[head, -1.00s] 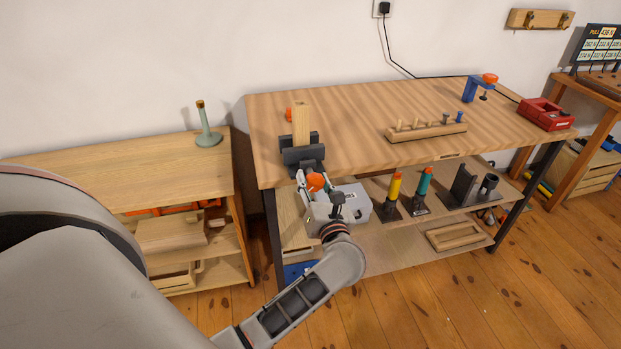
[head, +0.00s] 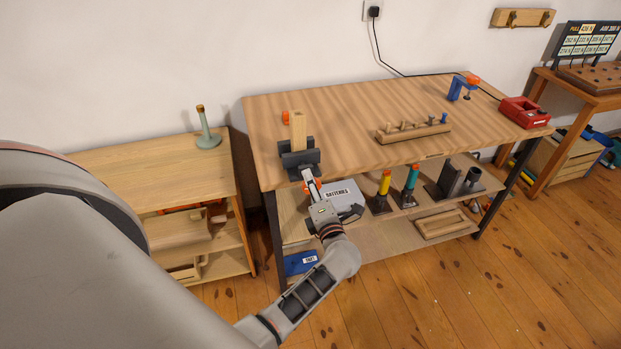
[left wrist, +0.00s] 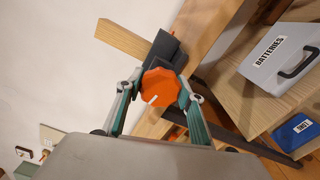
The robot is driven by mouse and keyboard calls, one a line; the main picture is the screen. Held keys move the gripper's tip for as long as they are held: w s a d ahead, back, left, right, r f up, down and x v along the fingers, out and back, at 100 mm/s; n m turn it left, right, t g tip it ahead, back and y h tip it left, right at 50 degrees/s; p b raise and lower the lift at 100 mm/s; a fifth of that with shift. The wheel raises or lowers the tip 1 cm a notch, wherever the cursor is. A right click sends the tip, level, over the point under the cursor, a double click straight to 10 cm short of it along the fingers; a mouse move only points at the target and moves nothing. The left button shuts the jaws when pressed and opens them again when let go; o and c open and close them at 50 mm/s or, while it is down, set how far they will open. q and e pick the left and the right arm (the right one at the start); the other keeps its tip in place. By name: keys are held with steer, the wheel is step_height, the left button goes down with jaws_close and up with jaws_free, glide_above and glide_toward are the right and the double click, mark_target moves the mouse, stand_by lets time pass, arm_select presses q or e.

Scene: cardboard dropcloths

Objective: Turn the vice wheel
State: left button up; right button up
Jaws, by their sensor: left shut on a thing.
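My left gripper (head: 312,186) is at the front of the vice. In the left wrist view its two green-and-grey fingers (left wrist: 158,92) are on either side of the wheel, shut on it. In the head view the gripper mostly hides the wheel. My right gripper is not in view.
The workbench (head: 350,105) holds a peg rack (head: 413,132), a blue clamp (head: 458,88) and a red box (head: 525,112). A grey batteries case (head: 345,197) stands on the shelf below the gripper. A low wooden shelf unit (head: 160,170) is at left.

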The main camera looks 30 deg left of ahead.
arm_select(q)
steer(key=m+p, duration=0.2)
steer(key=shift+m, duration=0.3)
steer(key=shift+m+p, duration=0.55)
steer(key=shift+m, duration=0.55)
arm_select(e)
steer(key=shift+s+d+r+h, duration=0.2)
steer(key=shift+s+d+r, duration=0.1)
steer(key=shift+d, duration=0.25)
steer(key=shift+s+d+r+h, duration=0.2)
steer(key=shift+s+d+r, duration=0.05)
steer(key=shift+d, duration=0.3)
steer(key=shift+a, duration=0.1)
arm_select(q)
steer(key=o, duration=1.1)
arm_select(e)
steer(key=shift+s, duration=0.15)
